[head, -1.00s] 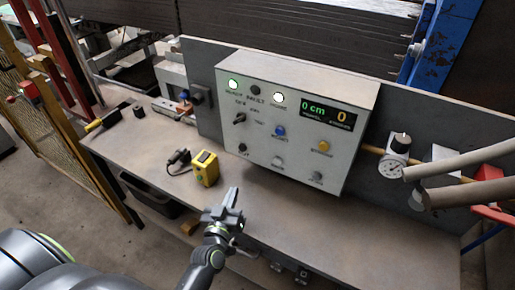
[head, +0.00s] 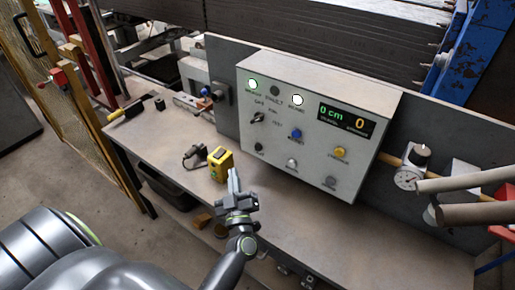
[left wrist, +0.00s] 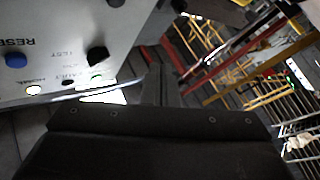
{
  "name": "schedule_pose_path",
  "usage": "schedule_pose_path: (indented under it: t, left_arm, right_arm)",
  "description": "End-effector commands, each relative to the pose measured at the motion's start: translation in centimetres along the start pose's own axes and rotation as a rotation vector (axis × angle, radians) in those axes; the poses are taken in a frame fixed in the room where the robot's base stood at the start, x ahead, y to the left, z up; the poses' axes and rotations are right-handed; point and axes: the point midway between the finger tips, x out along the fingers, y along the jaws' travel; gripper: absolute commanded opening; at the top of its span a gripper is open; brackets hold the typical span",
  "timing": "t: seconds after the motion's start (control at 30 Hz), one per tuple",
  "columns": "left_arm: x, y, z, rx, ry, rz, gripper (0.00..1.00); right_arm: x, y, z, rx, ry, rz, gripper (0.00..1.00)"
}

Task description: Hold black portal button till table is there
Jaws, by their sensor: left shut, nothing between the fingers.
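The grey control box (head: 300,130) stands on the bench against an upright board. A black button (head: 258,147) is at its lower left, and a black selector knob (head: 257,117) sits above it. The display (head: 346,118) reads 0 cm and 0. My left gripper (head: 234,175) is shut and empty, below and left of the black button and apart from it. In the left wrist view the box front appears upside down, with a black knob (left wrist: 97,56) marked TEST and a blue button (left wrist: 15,60) marked RESET. The black lower-left button is not clear there. My right gripper is not in view.
A yellow device (head: 220,163) with a black plug (head: 194,155) stands just left of my gripper. A dial gauge (head: 407,178) and grey tubes (head: 470,200) are at the right. The bench front (head: 345,235) is clear. A yellow mesh fence (head: 45,70) is at the left.

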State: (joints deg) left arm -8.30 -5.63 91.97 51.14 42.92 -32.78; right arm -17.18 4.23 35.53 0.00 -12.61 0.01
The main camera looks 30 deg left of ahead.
Motion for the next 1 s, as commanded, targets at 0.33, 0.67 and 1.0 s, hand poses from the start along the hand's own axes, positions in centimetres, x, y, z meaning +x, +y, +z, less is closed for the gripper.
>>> schedule_pose_path:
  t: [0.33, 0.67, 1.0]
  left_arm:
    - [2.3, 1.7, 1.8, -0.002, 0.002, 0.004, 0.0]
    - [5.3, 3.9, 3.9, 0.0, 0.001, 0.002, 0.0]
    - [6.1, 4.5, 4.5, 0.0, 0.0, 0.001, 0.0]
  right_arm:
    - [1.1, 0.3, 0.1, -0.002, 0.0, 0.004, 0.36]
    - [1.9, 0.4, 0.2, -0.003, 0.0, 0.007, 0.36]
    - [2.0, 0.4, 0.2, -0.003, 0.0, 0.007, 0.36]
